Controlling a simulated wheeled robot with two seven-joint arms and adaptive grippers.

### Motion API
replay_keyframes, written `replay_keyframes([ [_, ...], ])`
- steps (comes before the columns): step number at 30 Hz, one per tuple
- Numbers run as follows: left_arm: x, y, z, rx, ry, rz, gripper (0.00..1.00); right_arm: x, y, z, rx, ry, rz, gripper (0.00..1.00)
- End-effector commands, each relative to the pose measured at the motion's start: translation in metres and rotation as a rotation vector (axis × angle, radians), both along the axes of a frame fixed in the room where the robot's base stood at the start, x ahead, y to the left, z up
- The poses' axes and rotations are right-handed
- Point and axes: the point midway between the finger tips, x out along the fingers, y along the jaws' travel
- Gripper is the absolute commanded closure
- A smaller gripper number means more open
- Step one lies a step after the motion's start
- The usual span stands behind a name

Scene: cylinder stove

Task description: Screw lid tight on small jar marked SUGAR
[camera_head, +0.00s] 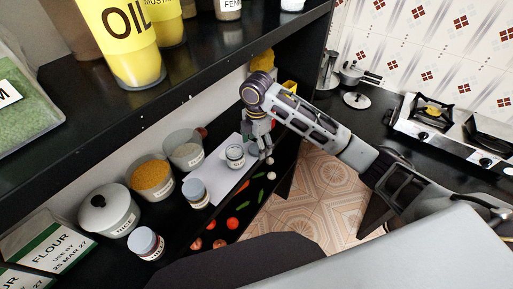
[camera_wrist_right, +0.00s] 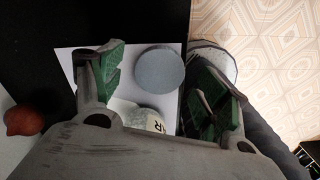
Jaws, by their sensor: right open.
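The small jar (camera_head: 235,160) stands upright on a white sheet on the dark shelf in the head view. Its top looks pale grey. In the wrist view a jar (camera_wrist_right: 150,119) shows a label ending in R, partly hidden by my gripper's palm. A round blue-grey lid (camera_wrist_right: 160,70) lies in view just above it; I cannot tell whether it is seated on the jar. My right gripper (camera_head: 262,150) is open, just right of the jar in the head view. In the wrist view its green-padded fingers (camera_wrist_right: 160,88) are either side of the lid, apart from it. My left gripper is not in view.
A lidded jar (camera_head: 196,196), a canister of orange grains (camera_head: 152,180), a grey canister (camera_head: 184,150) and a lidded pot (camera_head: 108,212) crowd the shelf to the left. Vegetables (camera_head: 232,222) lie lower down. An upper shelf (camera_head: 200,75) overhangs the area. A stove (camera_head: 450,130) is at right.

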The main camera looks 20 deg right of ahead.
Motion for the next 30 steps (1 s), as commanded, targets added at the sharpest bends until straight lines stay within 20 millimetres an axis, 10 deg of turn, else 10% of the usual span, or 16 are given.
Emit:
replay_keyframes([
  [17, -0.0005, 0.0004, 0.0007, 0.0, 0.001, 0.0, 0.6, 0.0001, -0.0003, -0.0081, -0.001, 0.0, 0.0, 0.25],
  [25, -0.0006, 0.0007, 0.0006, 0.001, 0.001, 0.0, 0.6, 0.0001, -0.0003, -0.008, -0.001, 0.0, 0.0, 0.56],
  [30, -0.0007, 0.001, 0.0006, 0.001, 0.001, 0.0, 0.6, 0.0001, -0.0002, -0.008, -0.001, 0.0, 0.0, 0.58],
])
